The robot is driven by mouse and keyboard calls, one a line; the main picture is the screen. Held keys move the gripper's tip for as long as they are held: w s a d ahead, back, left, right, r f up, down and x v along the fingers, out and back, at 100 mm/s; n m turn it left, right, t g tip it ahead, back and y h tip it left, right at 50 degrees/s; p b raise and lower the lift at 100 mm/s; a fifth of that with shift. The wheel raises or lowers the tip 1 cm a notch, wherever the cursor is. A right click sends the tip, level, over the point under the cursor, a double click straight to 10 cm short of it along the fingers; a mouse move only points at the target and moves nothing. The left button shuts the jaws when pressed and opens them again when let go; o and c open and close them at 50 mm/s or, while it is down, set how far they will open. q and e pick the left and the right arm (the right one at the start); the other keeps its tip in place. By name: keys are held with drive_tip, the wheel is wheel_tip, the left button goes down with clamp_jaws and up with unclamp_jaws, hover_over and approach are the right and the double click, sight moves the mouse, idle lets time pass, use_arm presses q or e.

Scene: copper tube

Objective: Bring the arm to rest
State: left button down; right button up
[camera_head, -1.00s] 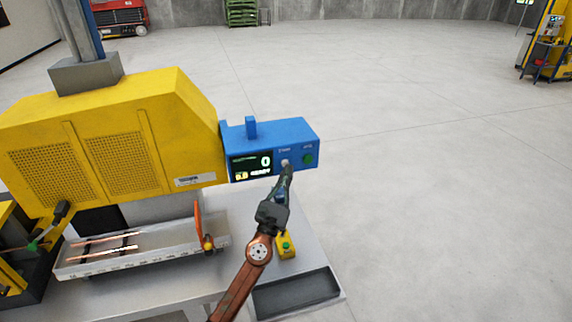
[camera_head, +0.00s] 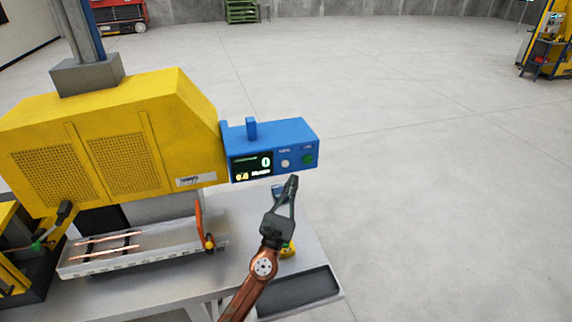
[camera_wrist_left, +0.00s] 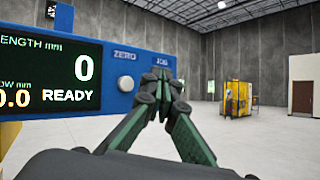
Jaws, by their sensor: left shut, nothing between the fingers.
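My left gripper (camera_head: 293,181) is shut and empty. It is just below and in front of the blue control box (camera_head: 270,135), apart from its buttons in the head view. The box has a dark display (camera_head: 251,166) reading 0, a white button (camera_head: 285,163) and a green button (camera_head: 308,159). In the left wrist view, my shut fingertips (camera_wrist_left: 160,78) cover the spot under the second label, and the white button (camera_wrist_left: 126,84) under ZERO is clear of them. The display (camera_wrist_left: 60,80) there reads 0 and READY. My right gripper is not in view.
The yellow machine (camera_head: 120,110) stands left of the control box. A grey measuring tray (camera_head: 150,255) below it holds copper tubes (camera_head: 105,243), with an orange stop (camera_head: 198,220) at its right end. A dark recessed tray (camera_head: 300,291) lies near the table corner. Open floor (camera_head: 440,200) is at the right.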

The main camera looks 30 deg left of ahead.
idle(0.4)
use_arm(q)
drive_tip(key=s+a+f+n+g+y, duration=0.1)
drive_tip(key=s+a+f+n+g, duration=0.35)
drive_tip(key=f+n, duration=0.4)
drive_tip(key=s+a+f+n+g+y, duration=0.2)
drive_tip(key=s+a+f+n+g, duration=0.15)
drive_tip(key=s+f+n, duration=0.45)
drive_tip(key=s+a+f+n+g+y, duration=0.1)
drive_tip(key=s+a+f+n+g, duration=0.25)
drive_tip(key=f+n, duration=0.45)
drive_tip(key=s+d+f+n+g+h, duration=0.4)
drive_tip(key=s+d+f+n, duration=0.25)
drive_tip(key=s+f, duration=0.3)
drive_tip(key=s+d+f+n+g+h, duration=0.45)
drive_tip(key=s+d+f, duration=0.3)
drive_tip(key=s, duration=0.25)
wheel_tip(320, 180, down, 33)
drive_tip(key=b, duration=0.5)
drive_tip(key=s+f+g+b, duration=0.1)
drive_tip(key=s+f+b, duration=0.1)
drive_tip(key=s+f, duration=0.8)
drive_tip(key=s+f+g+b, duration=0.1)
drive_tip(key=s+f+b, duration=0.2)
drive_tip(key=s+f, duration=0.7)
wheel_tip(320, 180, down, 6)
drive_tip(key=shift+s+d+r+m, duration=0.1)
drive_tip(key=shift+s+d+m, duration=0.15)
drive_tip(key=shift+s+m, duration=0.15)
